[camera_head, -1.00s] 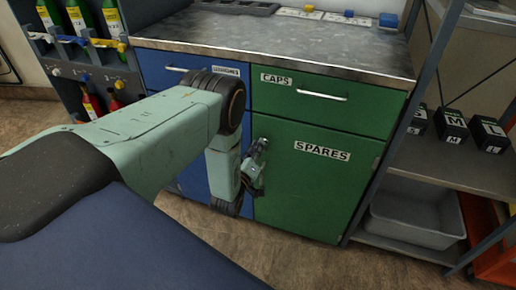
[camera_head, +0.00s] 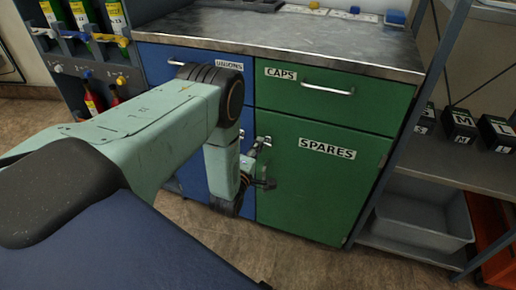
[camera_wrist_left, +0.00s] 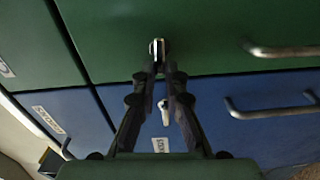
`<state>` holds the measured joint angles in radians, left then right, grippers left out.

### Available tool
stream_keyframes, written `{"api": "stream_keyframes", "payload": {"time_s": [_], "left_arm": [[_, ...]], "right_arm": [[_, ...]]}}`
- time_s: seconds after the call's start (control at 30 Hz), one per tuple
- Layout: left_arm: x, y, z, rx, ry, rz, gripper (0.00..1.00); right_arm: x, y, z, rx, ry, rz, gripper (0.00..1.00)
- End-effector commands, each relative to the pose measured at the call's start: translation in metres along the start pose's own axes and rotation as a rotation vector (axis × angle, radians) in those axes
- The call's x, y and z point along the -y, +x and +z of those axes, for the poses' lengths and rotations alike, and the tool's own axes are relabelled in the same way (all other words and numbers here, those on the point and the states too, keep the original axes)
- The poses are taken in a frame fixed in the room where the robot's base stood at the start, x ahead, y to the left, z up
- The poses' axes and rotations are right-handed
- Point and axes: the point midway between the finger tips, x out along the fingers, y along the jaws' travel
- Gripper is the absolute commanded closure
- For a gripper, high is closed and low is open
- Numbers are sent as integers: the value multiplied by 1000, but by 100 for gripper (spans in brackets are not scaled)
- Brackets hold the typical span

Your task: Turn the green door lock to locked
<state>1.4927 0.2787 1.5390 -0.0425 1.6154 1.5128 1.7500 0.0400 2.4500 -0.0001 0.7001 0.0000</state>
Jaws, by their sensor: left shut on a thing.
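The green door (camera_head: 322,190), labelled SPARES, is closed in the head view, below the CAPS drawer. Its small metal lock (camera_wrist_left: 157,46) shows in the left wrist view near the edge of the green panel. My left gripper (camera_wrist_left: 163,68) is shut on this lock, with the fingertips at its near end. In the head view my left gripper (camera_head: 262,165) is at the upper left edge of the green door, and my arm hides part of the cabinet. The fingers partly cover the lock, so its exact angle is hard to tell. My right gripper is out of view.
A blue cabinet front (camera_head: 190,170) adjoins the green door on the left, and a second small lock (camera_wrist_left: 165,106) shows on blue in the wrist view. The drawer handle (camera_head: 326,90) sticks out above. Shelves with a grey bin (camera_head: 420,222) stand at right.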

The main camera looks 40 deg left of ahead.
Motion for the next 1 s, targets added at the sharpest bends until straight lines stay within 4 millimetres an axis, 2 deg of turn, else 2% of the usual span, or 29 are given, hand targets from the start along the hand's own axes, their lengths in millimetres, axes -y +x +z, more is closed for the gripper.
{"api": "stream_keyframes", "payload": {"time_s": [0.3, 0.77, 0.8, 1.0], "left_arm": [[2, 0, -1, -4, -84, 1, 100], [2, 0, -1, -4, -94, 0, 100], [2, 0, -1, -4, -94, 0, 86], [2, 0, -1, -2, -93, 0, 69]], "right_arm": [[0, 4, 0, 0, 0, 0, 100], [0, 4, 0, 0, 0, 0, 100], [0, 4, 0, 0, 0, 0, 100], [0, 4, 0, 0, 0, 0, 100]]}}
